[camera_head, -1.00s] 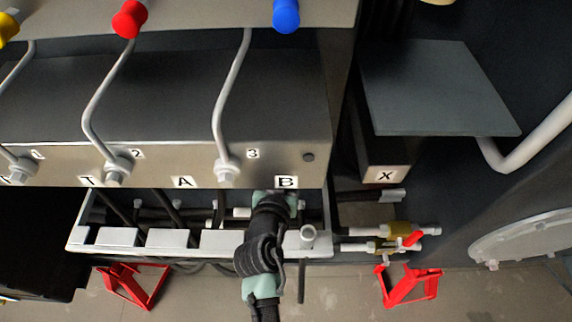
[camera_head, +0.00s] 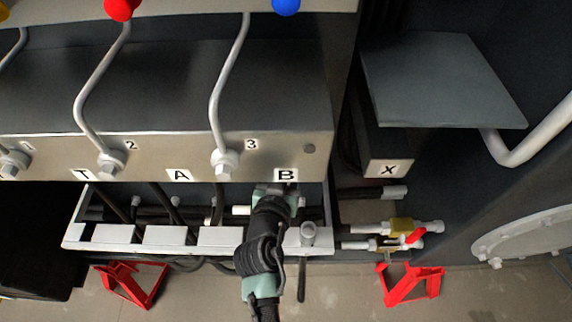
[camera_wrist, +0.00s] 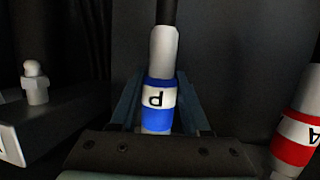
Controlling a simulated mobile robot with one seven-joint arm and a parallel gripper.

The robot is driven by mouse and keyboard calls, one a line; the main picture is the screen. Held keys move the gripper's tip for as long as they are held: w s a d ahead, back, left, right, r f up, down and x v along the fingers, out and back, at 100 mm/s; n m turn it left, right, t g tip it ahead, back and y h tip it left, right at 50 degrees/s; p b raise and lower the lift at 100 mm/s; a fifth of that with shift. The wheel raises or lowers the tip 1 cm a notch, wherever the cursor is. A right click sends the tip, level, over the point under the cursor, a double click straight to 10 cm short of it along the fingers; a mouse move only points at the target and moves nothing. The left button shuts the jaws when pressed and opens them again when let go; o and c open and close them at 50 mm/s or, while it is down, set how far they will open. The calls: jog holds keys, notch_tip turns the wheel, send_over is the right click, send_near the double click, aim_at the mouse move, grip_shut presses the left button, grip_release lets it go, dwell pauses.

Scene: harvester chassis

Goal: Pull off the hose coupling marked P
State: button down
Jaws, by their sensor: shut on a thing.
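In the wrist view, the coupling marked P (camera_wrist: 158,104) is a light grey cylinder with a blue and white band. Its letter appears upside down. A dark hose leaves its far end. My gripper (camera_wrist: 159,92) has one finger on each side of it and is shut on it. In the head view, my gripper (camera_head: 275,192) is low in front of the valve block, just under the label B (camera_head: 286,175). The coupling is hidden there behind my gripper and wrist, so I cannot tell whether it is still seated.
A coupling with a red and white band marked A (camera_wrist: 295,138) stands close on the right in the wrist view. A pale rail (camera_head: 220,237) runs beneath the valve block (camera_head: 200,100).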

jog(key=shift+w+f+b, duration=0.1)
jog(key=shift+f+b, duration=1.35)
jog(key=shift+b, duration=0.05)
jog(key=shift+r, duration=0.1)
